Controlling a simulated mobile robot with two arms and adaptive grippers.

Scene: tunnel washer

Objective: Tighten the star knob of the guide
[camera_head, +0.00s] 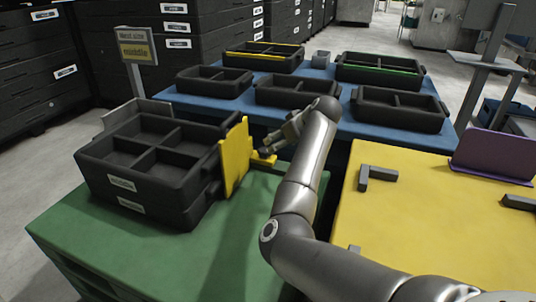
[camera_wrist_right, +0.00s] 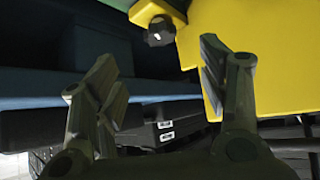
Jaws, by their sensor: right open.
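The yellow guide (camera_head: 235,158) stands upright at the right side of the black bins on the green table. In the right wrist view the guide's yellow plate (camera_wrist_right: 265,60) fills the right, and its black star knob (camera_wrist_right: 160,31) shows at the top on a yellow bracket. My right gripper (camera_head: 272,146) is beside the guide, near its bracket; the knob is hard to make out there. In the right wrist view the right gripper (camera_wrist_right: 158,75) is open and empty, and the knob appears above and between its fingertips, apart from them. My left gripper is out of view.
Stacked black divided bins (camera_head: 150,160) stand on the green table (camera_head: 75,235). A blue table (camera_head: 330,100) behind carries several black trays. A yellow table (camera_head: 420,225) lies right of my arm, with dark brackets and a purple plate (camera_head: 495,155).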

